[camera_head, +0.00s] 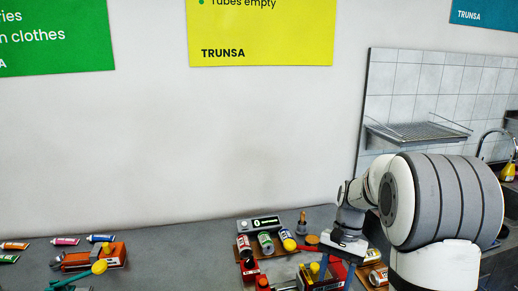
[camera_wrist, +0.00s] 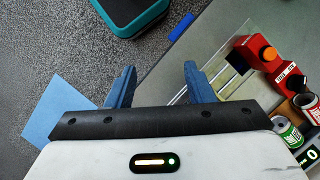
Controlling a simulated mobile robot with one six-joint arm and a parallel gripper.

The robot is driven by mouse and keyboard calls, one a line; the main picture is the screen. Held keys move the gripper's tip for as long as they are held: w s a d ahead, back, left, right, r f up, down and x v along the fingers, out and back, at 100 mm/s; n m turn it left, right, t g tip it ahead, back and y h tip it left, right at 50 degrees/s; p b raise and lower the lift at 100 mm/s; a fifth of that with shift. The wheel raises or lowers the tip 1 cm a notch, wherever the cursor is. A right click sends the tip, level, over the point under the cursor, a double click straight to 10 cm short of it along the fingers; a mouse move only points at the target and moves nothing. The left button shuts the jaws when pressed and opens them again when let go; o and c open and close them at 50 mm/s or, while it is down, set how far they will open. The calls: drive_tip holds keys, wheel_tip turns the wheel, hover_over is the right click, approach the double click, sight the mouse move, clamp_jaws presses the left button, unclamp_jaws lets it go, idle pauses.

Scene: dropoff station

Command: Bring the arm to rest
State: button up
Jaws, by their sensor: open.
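My arm stands at the right of the head view, its big grey-and-white joint in front of the tiled wall. The gripper is open and empty.
Red blocks with a yellow and an orange knob, several cans (camera_head: 265,242) and a display box (camera_head: 259,223) crowd the counter near my gripper. Paint tubes (camera_head: 65,241) and an orange box (camera_head: 108,254) lie at the left. The counter between is clear. A wire rack (camera_head: 418,132) hangs behind my arm.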

drive_tip(key=s+a+r+n+t+h, duration=0.1)
drive_tip(key=s+a+r+n+t, duration=0.1)
drive_tip(key=s, duration=0.7)
drive_tip(key=s+a+r+n+t+h, duration=0.1)
drive_tip(key=s+r+n+t, duration=0.3)
drive_tip(key=s, duration=0.5)
drive_tip(key=shift+a+r+t, duration=0.5)
drive_tip(key=shift+a+r, duration=0.05)
drive_tip(key=shift+r, duration=0.1)
drive_tip(key=shift+w, duration=0.1)
idle(0.9)
